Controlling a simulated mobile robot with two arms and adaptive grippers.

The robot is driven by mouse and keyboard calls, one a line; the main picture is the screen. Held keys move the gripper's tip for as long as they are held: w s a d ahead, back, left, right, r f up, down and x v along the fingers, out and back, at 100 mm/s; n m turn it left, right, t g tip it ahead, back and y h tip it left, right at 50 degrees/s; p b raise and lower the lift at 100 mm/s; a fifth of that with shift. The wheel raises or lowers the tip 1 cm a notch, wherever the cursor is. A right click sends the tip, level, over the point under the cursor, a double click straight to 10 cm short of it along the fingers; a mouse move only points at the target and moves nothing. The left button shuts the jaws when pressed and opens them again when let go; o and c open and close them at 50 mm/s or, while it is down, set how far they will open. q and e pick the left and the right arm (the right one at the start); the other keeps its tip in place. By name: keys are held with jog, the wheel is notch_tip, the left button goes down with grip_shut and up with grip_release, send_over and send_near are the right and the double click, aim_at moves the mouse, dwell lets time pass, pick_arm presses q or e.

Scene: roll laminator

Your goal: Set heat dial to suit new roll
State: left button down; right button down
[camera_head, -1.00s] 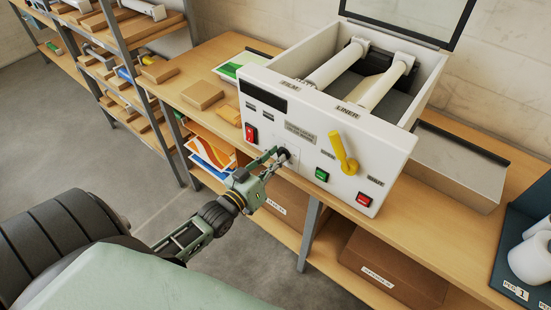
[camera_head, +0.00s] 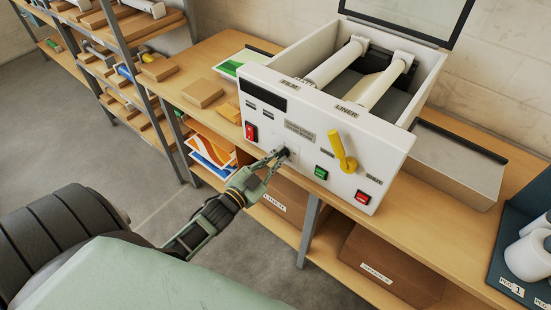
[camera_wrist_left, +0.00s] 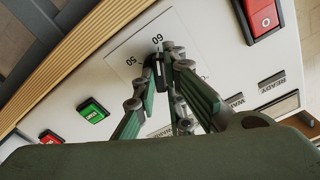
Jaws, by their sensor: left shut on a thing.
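The white laminator (camera_head: 310,155) stands on the wooden bench with its lid raised. Its small black heat dial (camera_head: 286,152) is low on the front panel. My left gripper (camera_head: 278,158) is shut on the dial, and its fingers partly cover it. In the left wrist view the fingertips of this gripper (camera_wrist_left: 163,70) hold the black dial (camera_wrist_left: 158,72) against a white scale plate (camera_wrist_left: 140,48). The marks 50 and 60 can be read beside the dial; most of the other marks are hidden. My right gripper is not in view.
A yellow lever (camera_head: 342,150), a green button (camera_head: 321,172), a red button (camera_head: 362,197) and a red switch (camera_head: 251,132) are on the same panel. A blue rack with white rolls (camera_head: 530,255) stands at the right. Shelves (camera_head: 120,70) stand at the left.

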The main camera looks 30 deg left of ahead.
pick_arm(q)
jog(key=shift+f+m, duration=0.15)
jog(key=shift+m, duration=0.15)
dwell(0.4)
jog(key=c, duration=1.8)
grip_release()
jog(key=s, duration=0.8)
jog(key=s+a, duration=0.1)
jog(key=s, duration=0.3)
